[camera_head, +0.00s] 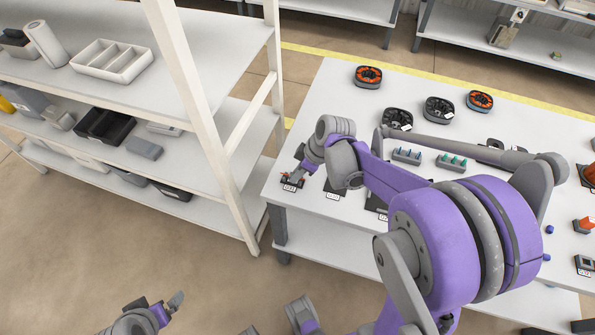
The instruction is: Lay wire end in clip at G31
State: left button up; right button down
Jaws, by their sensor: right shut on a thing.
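My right gripper (297,176) is at the near left corner of the white table, low over a small dark clip fixture (291,183) with orange parts and a white label. The label is too small to read surely as G31. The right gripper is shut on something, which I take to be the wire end. The wire is too thin to make out, and the gripper partly hides the clip. I cannot tell whether the wire touches the clip. My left gripper (160,307) is low at the bottom left, over the floor, away from the table; its jaw opening is unclear.
The white table (330,105) bears several dark and orange round spools (369,77), blocks with blue pegs (407,155) and green pegs (452,162), and another labelled fixture (334,191). A white shelf rack (200,75) stands close on the left. My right arm hides much of the table.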

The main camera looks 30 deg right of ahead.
jog(key=shift+f+b, duration=0.55)
jog(key=shift+f, duration=0.25)
jog(key=c, duration=0.7)
grip_release()
jog(key=shift+r, duration=0.1)
jog(key=shift+p+v, duration=1.95)
jog(key=shift+v, duration=0.55)
jog(key=p+v, duration=0.1)
jog(key=v, duration=0.9)
jog(key=shift+s+r, duration=0.15)
jog(key=shift+r, duration=0.2)
